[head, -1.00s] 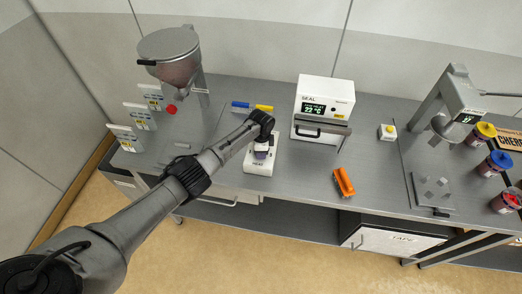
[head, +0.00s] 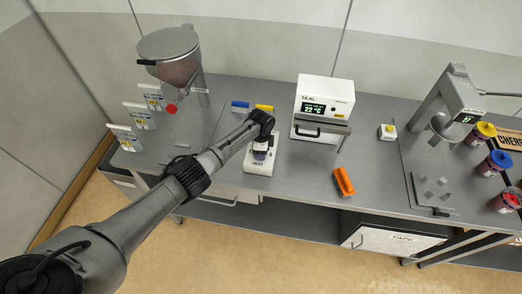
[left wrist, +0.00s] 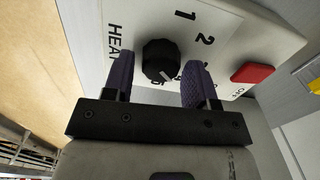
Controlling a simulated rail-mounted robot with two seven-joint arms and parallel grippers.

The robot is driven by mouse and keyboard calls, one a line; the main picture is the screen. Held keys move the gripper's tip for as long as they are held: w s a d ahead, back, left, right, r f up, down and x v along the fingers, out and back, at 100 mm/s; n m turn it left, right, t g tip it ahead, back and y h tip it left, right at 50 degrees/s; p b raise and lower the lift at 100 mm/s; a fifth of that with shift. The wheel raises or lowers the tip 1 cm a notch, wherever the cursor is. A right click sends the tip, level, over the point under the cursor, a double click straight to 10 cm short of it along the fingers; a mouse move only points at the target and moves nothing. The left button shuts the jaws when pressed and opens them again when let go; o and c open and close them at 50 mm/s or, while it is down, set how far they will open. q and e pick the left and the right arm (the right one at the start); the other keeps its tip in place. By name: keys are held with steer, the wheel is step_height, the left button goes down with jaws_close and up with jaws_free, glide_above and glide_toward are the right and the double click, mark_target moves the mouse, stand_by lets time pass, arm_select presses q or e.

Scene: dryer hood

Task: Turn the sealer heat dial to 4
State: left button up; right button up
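The heat dial is a black round knob (left wrist: 161,61) on a white control box (left wrist: 227,30) lettered HEAT. A pale pointer mark shows at its lower right edge. The numbers 1 and 2 are readable; other marks are partly hidden by the knob and a finger. My left gripper (left wrist: 157,82) is open, with one purple finger on each side of the dial and a gap at the left finger. Contact at the right finger cannot be told. In the head view my left gripper (head: 261,150) is over the box (head: 260,168). My right gripper is not in view.
A red switch (left wrist: 253,73) is on the box beside the right finger. The sealer (head: 324,104) reads 22 °C behind. An orange tool (head: 344,181) lies to the right, blue (head: 240,104) and yellow (head: 264,108) markers behind. A hopper (head: 170,55) stands left.

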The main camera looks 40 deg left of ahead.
arm_select(q)
steer(key=shift+o, duration=0.8)
step_height(320, 180, up, 14)
steer(key=shift+p, duration=0.35)
steer(key=shift+f, duration=0.1)
